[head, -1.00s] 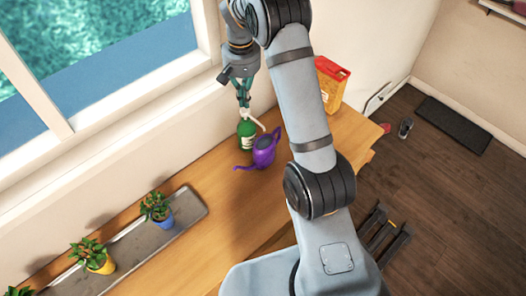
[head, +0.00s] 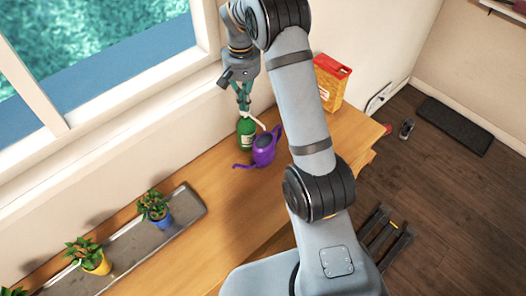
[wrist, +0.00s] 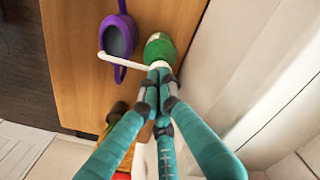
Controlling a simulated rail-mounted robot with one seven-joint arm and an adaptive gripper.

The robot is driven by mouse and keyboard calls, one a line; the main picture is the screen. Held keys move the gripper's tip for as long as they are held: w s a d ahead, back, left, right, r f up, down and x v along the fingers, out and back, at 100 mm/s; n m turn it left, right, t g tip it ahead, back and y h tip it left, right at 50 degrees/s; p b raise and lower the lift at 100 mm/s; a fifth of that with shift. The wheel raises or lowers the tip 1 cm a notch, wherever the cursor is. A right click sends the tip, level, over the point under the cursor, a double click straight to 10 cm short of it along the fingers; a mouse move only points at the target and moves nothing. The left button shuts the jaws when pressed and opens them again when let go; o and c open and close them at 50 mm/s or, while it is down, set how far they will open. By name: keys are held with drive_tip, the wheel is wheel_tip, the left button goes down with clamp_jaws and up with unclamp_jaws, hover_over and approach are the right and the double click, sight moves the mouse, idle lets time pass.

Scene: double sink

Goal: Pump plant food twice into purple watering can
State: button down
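The green plant food bottle (head: 246,136) stands upright on the wooden counter by the window wall. Its white pump spout (wrist: 118,62) reaches out over the opening of the purple watering can (head: 264,151). The can stands upright beside the bottle and also shows in the wrist view (wrist: 117,40). My gripper (head: 244,108) is directly above the bottle, pointing down. Its teal fingers (wrist: 157,88) come together at the pump's top and look shut, with nothing visibly held between them. The fingers hide part of the pump head, so I cannot tell how far it is pressed.
A red and yellow box (head: 331,82) stands at the counter's right end. A grey tray (head: 130,250) with potted plants lies at the left. The wooden counter (head: 215,195) between tray and can is clear. The window wall is close behind the bottle.

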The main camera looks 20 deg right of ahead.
drive_tip(key=shift+f, duration=0.45)
drive_tip(key=shift+r, duration=0.1)
drive_tip(key=shift+r+p, duration=1.2)
drive_tip(key=shift+r, duration=0.45)
drive_tip(key=shift+f, duration=0.2)
drive_tip(key=shift+f+b, duration=1.4)
drive_tip(key=shift+f, duration=0.05)
drive_tip(key=shift+r, duration=0.15)
drive_tip(key=shift+r+p, duration=1.35)
drive_tip(key=shift+r, duration=0.15)
